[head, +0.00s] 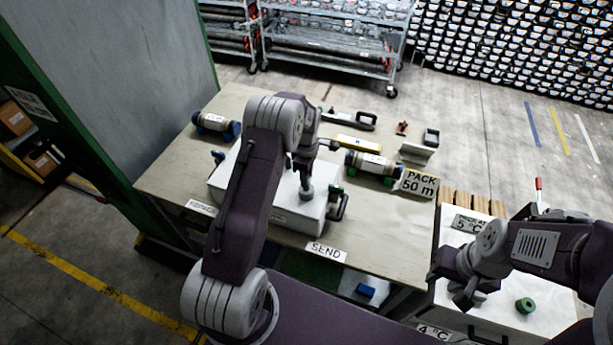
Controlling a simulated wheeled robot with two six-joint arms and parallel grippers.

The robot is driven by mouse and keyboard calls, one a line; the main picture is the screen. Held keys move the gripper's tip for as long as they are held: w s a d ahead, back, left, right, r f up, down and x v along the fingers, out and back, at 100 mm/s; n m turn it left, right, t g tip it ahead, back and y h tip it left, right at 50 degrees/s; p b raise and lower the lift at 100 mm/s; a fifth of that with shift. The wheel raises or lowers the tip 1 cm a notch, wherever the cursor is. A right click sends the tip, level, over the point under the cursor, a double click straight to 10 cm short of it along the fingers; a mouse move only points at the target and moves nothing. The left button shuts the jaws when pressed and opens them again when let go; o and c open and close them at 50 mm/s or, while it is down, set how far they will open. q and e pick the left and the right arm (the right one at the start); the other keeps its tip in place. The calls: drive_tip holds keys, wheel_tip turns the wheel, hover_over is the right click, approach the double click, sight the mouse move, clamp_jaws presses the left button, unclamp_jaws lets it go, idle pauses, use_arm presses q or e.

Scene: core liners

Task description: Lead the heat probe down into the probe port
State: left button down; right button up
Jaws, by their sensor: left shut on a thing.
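My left gripper (304,162) is over the white box (285,205) on the wooden table, pointing down. It is shut on a grey, round-bodied piece that appears to be the heat probe (306,187). The probe's lower end is at or just above the box top; I cannot tell whether it touches. I cannot make out the probe port; my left arm and the probe cover part of the box. My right gripper (462,292) hangs low over the white cabinet top at the right, and its jaw opening is unclear.
Capped core liners lie at the table's left (215,124) and right (370,165). A green ring (525,305) lies on the cabinet top. Wire carts (330,45) stand farther back.

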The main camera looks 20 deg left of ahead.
use_arm(q)
drive_tip(key=c, duration=1.1)
unclamp_jaws()
drive_tip(key=shift+o, duration=0.2)
drive_tip(key=shift+r, duration=0.2)
wheel_tip(320, 180, up, 9)
drive_tip(key=b, duration=0.3)
drive_tip(key=shift+s+f+b, duration=0.1)
drive_tip(key=shift+b, duration=0.25)
